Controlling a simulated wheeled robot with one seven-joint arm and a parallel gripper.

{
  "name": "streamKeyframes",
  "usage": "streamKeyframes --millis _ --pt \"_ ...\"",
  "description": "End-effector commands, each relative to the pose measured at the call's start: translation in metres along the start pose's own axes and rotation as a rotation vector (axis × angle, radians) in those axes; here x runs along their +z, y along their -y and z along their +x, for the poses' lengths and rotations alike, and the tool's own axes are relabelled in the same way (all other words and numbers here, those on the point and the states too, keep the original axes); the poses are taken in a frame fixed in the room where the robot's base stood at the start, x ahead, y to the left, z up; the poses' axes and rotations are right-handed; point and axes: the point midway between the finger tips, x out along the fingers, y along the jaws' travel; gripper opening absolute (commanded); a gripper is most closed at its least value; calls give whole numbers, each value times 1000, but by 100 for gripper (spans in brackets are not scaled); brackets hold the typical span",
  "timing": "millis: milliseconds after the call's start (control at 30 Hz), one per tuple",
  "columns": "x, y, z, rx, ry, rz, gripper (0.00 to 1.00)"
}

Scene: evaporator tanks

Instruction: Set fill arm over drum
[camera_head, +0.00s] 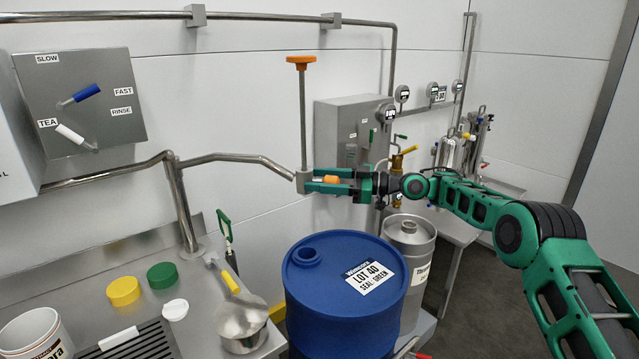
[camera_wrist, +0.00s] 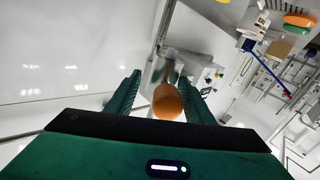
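The fill arm (camera_head: 235,158) is a bent steel pipe running right from a post. Its end block (camera_head: 303,182) carries a vertical rod topped by an orange knob (camera_head: 301,60). An orange grip (camera_head: 332,180) sticks out from the end block; it also shows in the wrist view (camera_wrist: 167,102). My gripper (camera_head: 325,181) has its fingers on either side of this grip, with a gap visible at the left in the wrist view. The blue drum (camera_head: 335,310) stands below, with a round opening (camera_head: 306,256) on its lid and a "LOT 40, SEAL: GREEN" label (camera_head: 370,276). In the picture, the end block is above the opening; their depth alignment is unclear.
A steel counter at left holds a yellow cap (camera_head: 123,291), a green cap (camera_head: 162,275), a white cap (camera_head: 175,309), a scoop (camera_head: 238,310) and a white tub (camera_head: 38,338). A steel canister (camera_head: 410,255) stands right of the drum. A lever panel (camera_head: 80,100) hangs at upper left.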

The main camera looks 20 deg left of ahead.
Motion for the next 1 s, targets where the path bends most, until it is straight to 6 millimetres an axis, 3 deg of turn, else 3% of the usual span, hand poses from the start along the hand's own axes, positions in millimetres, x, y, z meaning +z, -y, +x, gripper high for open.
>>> streamKeyframes --millis 333,467,800,1000 --pt "1 -3 -3 6 3 -1 44" --pt "2 -4 -14 8 4 1 44" --pt "1 -4 -75 7 2 2 44" --pt "1 -4 -101 4 0 2 44"
